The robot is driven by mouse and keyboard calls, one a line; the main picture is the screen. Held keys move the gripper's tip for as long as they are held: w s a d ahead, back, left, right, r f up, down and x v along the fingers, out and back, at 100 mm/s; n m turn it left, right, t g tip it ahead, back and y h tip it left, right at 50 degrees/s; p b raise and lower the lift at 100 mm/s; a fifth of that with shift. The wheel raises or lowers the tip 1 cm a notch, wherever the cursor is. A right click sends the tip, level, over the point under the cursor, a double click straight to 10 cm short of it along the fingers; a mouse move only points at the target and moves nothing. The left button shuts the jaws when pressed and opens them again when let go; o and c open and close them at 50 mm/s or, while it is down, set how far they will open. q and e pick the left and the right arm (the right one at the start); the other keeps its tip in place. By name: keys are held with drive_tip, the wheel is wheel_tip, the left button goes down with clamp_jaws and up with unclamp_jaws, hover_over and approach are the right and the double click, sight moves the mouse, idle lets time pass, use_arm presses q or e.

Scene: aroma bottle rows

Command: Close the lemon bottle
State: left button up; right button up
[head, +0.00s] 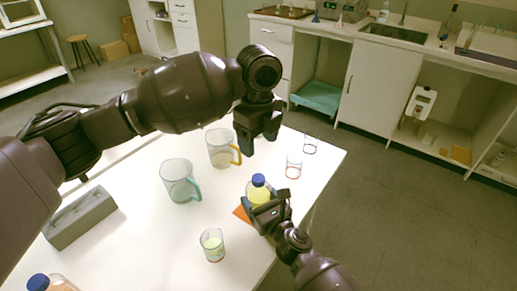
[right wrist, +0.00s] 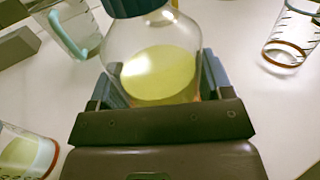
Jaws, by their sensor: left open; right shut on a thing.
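The lemon bottle (head: 257,197) is a clear bottle with pale yellow liquid. It stands upright near the right edge of the white table, and it fills the upper middle of the right wrist view (right wrist: 155,72). A blue cap (head: 258,180) sits on its neck; I cannot tell if it is tight. My right gripper (head: 267,200) is shut around the bottle's body, with a finger on each side. My left gripper (head: 257,138) is open and empty, pointing down above and slightly behind the cap, apart from it.
Two beakers with handles, one teal (head: 180,182) and one yellow (head: 220,150), stand left of the bottle. A small beaker (head: 212,246) is in front. Two empty glasses (head: 294,167) (head: 311,144) stand behind right. A grey block (head: 82,218) and another blue-capped bottle (head: 48,283) are at left.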

use_arm(q)
drive_tip(key=shift+r, duration=0.1)
use_arm(e)
drive_tip(key=o, duration=1.7)
drive_tip(key=shift+o, duration=0.2)
drive_tip(key=shift+s+d, duration=0.35)
drive_tip(key=shift+s, duration=0.2)
drive_tip(key=p+v, duration=0.1)
drive_tip(key=v, duration=0.7)
use_arm(q)
drive_tip(key=shift+s+r, duration=0.1)
drive_tip(key=shift+r, duration=1.1)
use_arm(e)
drive_tip(key=shift+v, duration=0.75)
drive_tip(key=shift+s, duration=0.1)
